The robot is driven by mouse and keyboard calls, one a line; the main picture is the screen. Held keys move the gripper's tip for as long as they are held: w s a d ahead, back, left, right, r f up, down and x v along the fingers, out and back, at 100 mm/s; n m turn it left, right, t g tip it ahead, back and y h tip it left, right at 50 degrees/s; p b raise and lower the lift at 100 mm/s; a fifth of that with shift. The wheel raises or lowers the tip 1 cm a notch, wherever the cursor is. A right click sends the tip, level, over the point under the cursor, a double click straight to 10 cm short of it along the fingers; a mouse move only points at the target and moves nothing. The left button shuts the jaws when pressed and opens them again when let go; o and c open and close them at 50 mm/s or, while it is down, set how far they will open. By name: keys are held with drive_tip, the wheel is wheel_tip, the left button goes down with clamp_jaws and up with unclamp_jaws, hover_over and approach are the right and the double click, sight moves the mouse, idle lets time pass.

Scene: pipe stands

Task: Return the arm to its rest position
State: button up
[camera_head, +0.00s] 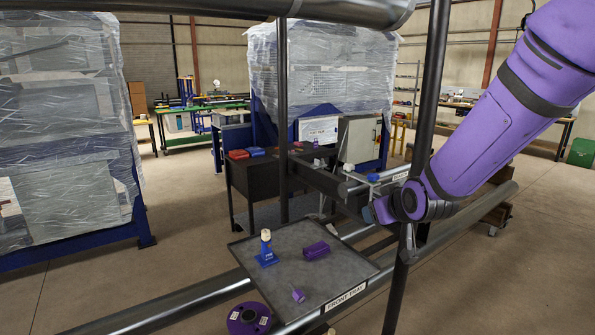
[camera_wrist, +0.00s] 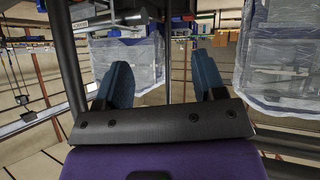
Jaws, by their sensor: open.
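My purple arm (camera_head: 505,110) comes in from the upper right in the head view. The front tray (camera_head: 220,247) lies below and left of the arm. On it are a blue stand with a white top (camera_head: 266,250), a purple block (camera_head: 316,250) and a small purple piece (camera_head: 298,296).
Dark upright poles (camera_head: 282,120) and thick horizontal pipes (camera_head: 170,308) surround the work area. A purple round part (camera_head: 248,319) is by the tray's front edge. A dark bench (camera_head: 262,180) with red and blue bins stands behind. Wrapped machines (camera_head: 330,65) stand further back.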

drive_tip(key=s+d+r+m+g, duration=0.1)
drive_tip(key=s+d+r, duration=0.35)
drive_tip(key=s, duration=0.25)
drive_tip(key=s+d+r+m+g, duration=0.1)
drive_tip(key=s+d+r+g, duration=0.15)
drive_tip(key=s+r, duration=0.3)
drive_tip(key=s+d+r+m+g+h, duration=0.1)
drive_tip(key=s+d, duration=0.1)
drive_tip(key=s, duration=0.7)
drive_tip(key=s+d+r+m+g+h, duration=0.1)
drive_tip(key=s+d, duration=0.1)
drive_tip(key=s, duration=0.7)
drive_tip(key=shift+s+r, duration=0.3)
drive_tip(key=shift+r, duration=0.1)
